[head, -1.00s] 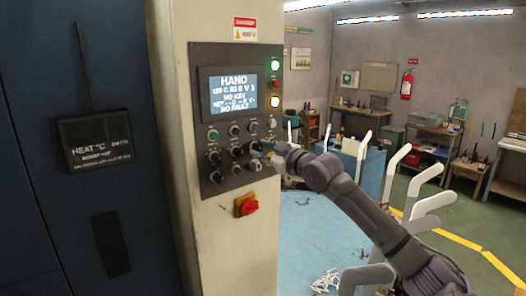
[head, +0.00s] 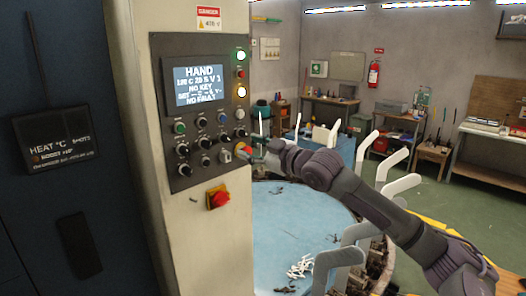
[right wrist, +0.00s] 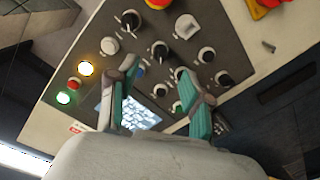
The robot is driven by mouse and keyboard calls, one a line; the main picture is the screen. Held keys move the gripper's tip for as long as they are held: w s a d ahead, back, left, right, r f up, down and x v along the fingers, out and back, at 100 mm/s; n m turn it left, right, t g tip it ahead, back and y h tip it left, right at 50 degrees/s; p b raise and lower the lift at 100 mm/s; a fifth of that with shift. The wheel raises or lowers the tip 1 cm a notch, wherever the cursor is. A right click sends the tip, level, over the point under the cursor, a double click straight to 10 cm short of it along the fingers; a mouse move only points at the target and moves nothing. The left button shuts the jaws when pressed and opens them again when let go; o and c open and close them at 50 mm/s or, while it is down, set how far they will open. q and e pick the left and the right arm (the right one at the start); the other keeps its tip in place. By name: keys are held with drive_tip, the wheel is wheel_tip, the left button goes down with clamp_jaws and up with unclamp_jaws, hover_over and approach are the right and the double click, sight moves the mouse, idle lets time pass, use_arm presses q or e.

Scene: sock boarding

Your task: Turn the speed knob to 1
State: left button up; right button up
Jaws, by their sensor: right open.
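The control panel (head: 160,105) has a display (head: 198,85) reading HAND and several knobs and buttons. The knob labels are too small to read, so I cannot tell which is the speed knob. Black knobs (head: 204,143) sit in rows under the display. My right gripper (head: 250,153) is at the panel's lower right edge, beside a red-and-yellow control (head: 240,147). In the right wrist view, its two green-padded fingers (right wrist: 156,73) are apart and empty, in front of the panel. A black knob (right wrist: 160,50) shows beyond the gap between them; contact is not visible. My left gripper is not in view.
A round blue table (head: 285,235) with white upright forms (head: 398,185) stands to the right, beneath my arm.

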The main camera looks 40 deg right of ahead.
drive_tip(key=shift+s+d+r, duration=0.1)
drive_tip(key=shift+s, duration=1.9)
